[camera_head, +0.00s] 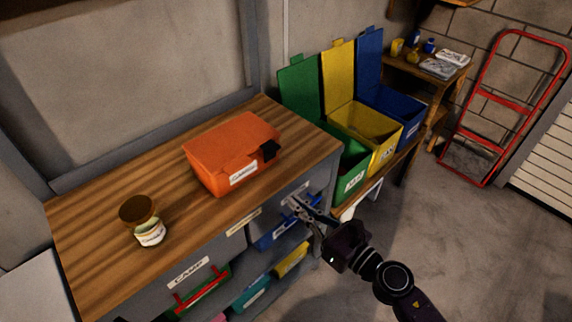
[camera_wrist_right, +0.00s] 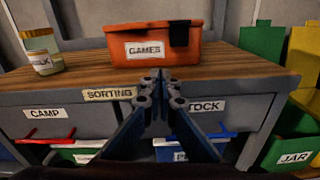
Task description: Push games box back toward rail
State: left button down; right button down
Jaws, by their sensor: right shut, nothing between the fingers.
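The orange games box (camera_head: 232,150), with a white label and a dark latch, sits on the wooden worktop (camera_head: 110,195). A gap of bare wood lies between it and the grey rail (camera_head: 160,138) along the wall. In the right wrist view the box (camera_wrist_right: 190,48) faces me, its label reading GAMES. My right gripper (camera_head: 293,204) is shut and empty, in front of the worktop's front edge. Its fingertips (camera_wrist_right: 160,88) show below the box and apart from it, over the drawer fronts. My left gripper is not in view.
A jar with a brown lid (camera_head: 142,220) stands left of the box on the worktop. Labelled drawers and coloured bins lie below the front edge. Green, yellow (camera_head: 366,130) and blue lidded bins stand to the right. A red hand truck (camera_head: 503,105) leans farther back.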

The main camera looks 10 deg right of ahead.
jog(key=shift+n, duration=0.7)
jog(key=p+x, duration=0.1)
jog(key=x, duration=0.3)
jog(key=r+p+x, duration=0.1)
jog(key=x, duration=0.3)
jog(key=r+p+x, duration=0.1)
jog(key=x, duration=0.3)
jog(key=shift+s+a, duration=0.1)
jog(key=shift+a, duration=0.2)
jog(key=shift+w+a, duration=0.4)
jog(key=shift+w, duration=0.2)
